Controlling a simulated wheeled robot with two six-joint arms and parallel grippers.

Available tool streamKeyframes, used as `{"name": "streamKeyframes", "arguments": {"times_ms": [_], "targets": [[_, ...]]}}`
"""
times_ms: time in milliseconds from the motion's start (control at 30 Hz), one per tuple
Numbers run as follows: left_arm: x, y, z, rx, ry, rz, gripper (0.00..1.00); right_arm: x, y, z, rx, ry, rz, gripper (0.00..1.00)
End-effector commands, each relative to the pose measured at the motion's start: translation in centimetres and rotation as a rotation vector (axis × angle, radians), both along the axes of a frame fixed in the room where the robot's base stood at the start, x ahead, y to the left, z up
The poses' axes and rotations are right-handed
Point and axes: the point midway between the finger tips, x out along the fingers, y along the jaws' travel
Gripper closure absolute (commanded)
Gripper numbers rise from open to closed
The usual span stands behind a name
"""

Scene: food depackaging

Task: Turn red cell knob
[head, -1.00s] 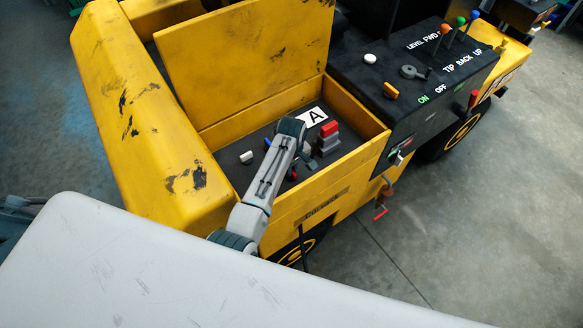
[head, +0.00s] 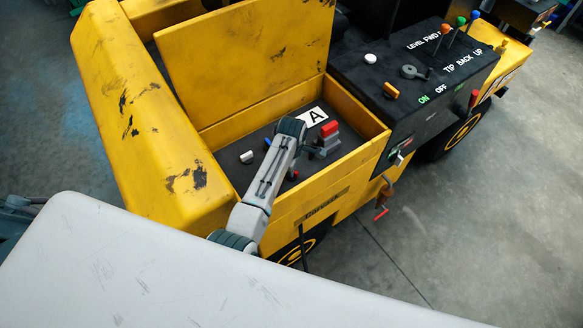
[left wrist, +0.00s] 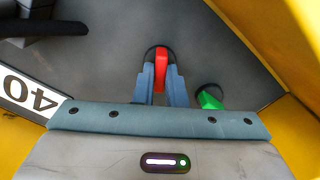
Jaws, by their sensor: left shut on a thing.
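The red knob (left wrist: 161,69) stands on the dark panel in my left wrist view, on a round black base. My left gripper (left wrist: 160,82) is shut on it, with one blue-grey finger on each side. In the head view my left arm reaches down into the yellow bay, and its gripper (head: 296,160) is largely hidden by the wrist. A small red piece (head: 292,175) shows beside it there; I cannot tell if it is the same knob. My right gripper is not in view.
A green knob (left wrist: 209,97) sits close to the right of the gripper. A black handle (left wrist: 43,28) lies at upper left. A red-topped grey block (head: 330,130) and a label "A" (head: 314,116) are near my wrist. Yellow walls (head: 330,190) border the bay.

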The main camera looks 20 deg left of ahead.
Motion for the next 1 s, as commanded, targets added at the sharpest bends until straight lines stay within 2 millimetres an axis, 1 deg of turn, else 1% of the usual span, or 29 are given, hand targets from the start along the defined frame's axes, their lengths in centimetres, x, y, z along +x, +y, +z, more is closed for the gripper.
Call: {"name": "streamKeyframes", "arguments": {"times_ms": [300,700,1000], "targets": [[0.11,-0.09,0.14,-0.002,-0.003,0.299,1.00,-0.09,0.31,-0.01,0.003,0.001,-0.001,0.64],[0.15,-0.09,0.19,-0.002,-0.004,0.671,1.00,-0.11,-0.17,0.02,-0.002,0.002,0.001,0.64],[0.19,-0.08,0.22,-0.002,-0.003,0.889,1.00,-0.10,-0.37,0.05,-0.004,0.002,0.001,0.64]]}}
